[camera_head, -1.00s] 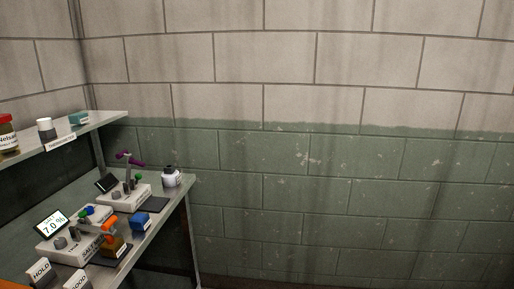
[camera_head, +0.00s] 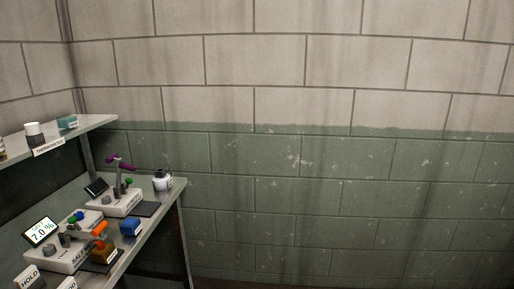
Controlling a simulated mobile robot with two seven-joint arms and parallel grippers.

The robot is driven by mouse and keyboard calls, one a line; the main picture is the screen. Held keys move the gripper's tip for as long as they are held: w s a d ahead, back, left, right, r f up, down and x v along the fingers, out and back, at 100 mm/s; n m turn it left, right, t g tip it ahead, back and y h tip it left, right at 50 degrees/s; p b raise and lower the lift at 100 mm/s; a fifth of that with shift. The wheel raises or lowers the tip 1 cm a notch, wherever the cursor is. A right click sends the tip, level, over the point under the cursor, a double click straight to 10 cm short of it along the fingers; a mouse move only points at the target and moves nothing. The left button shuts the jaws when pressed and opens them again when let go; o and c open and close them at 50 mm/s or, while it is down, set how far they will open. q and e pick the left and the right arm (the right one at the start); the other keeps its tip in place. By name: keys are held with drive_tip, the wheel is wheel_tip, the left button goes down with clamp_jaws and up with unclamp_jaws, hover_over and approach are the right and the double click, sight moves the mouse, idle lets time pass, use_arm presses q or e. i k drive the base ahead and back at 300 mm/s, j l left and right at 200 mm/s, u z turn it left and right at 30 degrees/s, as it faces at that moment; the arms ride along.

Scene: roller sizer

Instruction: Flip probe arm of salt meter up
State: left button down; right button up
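The salt meter (camera_head: 62,258) stands on the lower shelf at the lower left, with a label that starts with "SALT". Neither of my grippers is in view.
The lower shelf (camera_head: 150,232) also holds a blue block (camera_head: 131,227), a white bottle (camera_head: 163,181) and a HOLD sign (camera_head: 27,277). An upper shelf (camera_head: 98,127) overhangs at left with a white jar (camera_head: 34,134) and a teal box (camera_head: 67,122). Right of the shelves is open space before the block wall (camera_head: 330,190).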

sight(97, 235)
drive_tip(key=u, duration=1.45)
